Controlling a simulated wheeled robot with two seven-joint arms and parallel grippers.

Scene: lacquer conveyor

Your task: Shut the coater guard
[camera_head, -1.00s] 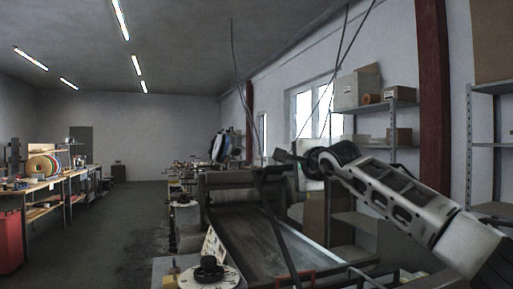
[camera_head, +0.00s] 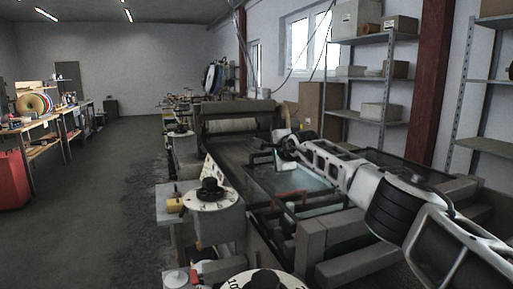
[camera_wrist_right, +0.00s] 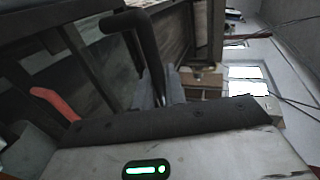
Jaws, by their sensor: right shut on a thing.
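The coater guard (camera_head: 305,185) appears as a dark-framed, see-through panel lying low over the coater bed in the head view. Its near part is partly hidden by my right arm. My right gripper (camera_head: 284,160) is at the guard's far end. In the right wrist view, a dark bent bar handle (camera_wrist_right: 144,40) runs down to the right gripper's fingers (camera_wrist_right: 166,92), which are shut on it. Whether the guard rests fully on the coater is too unclear to tell. My left gripper is not in view.
A round dial with a black knob (camera_head: 211,194) stands left of the coater. A roller (camera_head: 235,124) lies across its far end. Shelves with boxes (camera_head: 381,113) stand along the right wall. The floor aisle (camera_head: 115,185) at the left is clear.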

